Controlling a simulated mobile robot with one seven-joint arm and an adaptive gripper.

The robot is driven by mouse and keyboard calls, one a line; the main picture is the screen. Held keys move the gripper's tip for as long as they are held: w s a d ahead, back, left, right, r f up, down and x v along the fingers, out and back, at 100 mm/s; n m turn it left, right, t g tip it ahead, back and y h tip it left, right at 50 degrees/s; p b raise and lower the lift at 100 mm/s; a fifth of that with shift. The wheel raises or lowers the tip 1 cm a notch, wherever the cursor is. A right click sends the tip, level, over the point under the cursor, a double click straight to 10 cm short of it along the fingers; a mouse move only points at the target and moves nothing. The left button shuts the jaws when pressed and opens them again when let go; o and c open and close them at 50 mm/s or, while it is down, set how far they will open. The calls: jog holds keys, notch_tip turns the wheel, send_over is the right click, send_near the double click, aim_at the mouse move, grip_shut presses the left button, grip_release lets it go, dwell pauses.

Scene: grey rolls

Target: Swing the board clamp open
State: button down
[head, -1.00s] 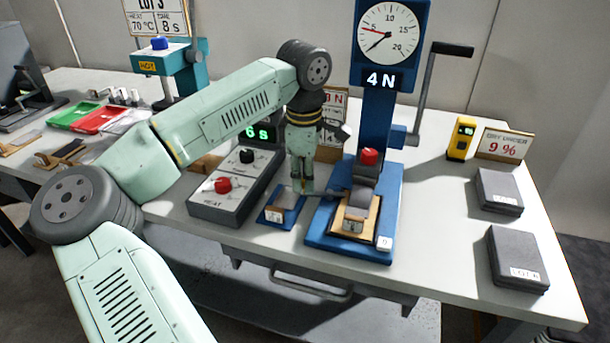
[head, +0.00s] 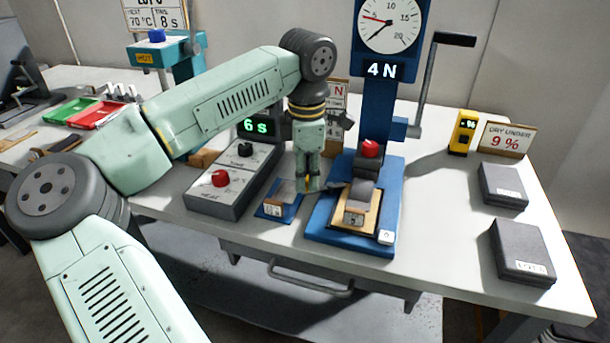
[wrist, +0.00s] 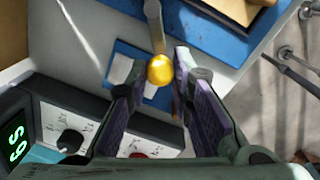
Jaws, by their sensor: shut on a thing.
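The board clamp is on the blue base (head: 325,232) of the tester. A light wooden board (head: 364,219) with a label sits there, with dark grey parts over it. The clamp's grey lever (wrist: 154,25) ends in a yellow ball knob (wrist: 160,70), seen between my fingers in the wrist view. My gripper (head: 306,186) points down at the left side of the base, and it also shows in the wrist view (wrist: 155,84). It is shut on the knob. In the head view my fingers hide the knob.
The grey heater control box (head: 218,197) is further left. The tester's crank (head: 430,80) rises at the right. Grey blocks (head: 520,252) lie right of open table.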

jog(key=n+b, duration=0.1)
jog(key=n, duration=0.1)
jog(key=s+d+n, duration=0.1)
jog(key=s+n+b, duration=0.1)
jog(key=n, duration=0.1)
jog(key=shift+s+d+f+n+b, duration=0.1)
jog(key=shift+s+d+n+b, duration=0.05)
jog(key=shift+n+b, duration=0.15)
jog(key=n, duration=0.1)
jog(key=s+d+n+b, duration=0.1)
jog(key=n, duration=0.1)
jog(key=shift+s+d+n+y+b, duration=0.15)
jog(key=shift+d+n+y+b, duration=0.35)
jog(key=shift+n, duration=0.8)
jog(key=shift+d, duration=0.15)
jog(key=c, duration=1.4)
grip_release()
jog(key=r, duration=1.2)
jog(key=shift+s+d+r, duration=0.15)
jog(key=shift+d, duration=0.1)
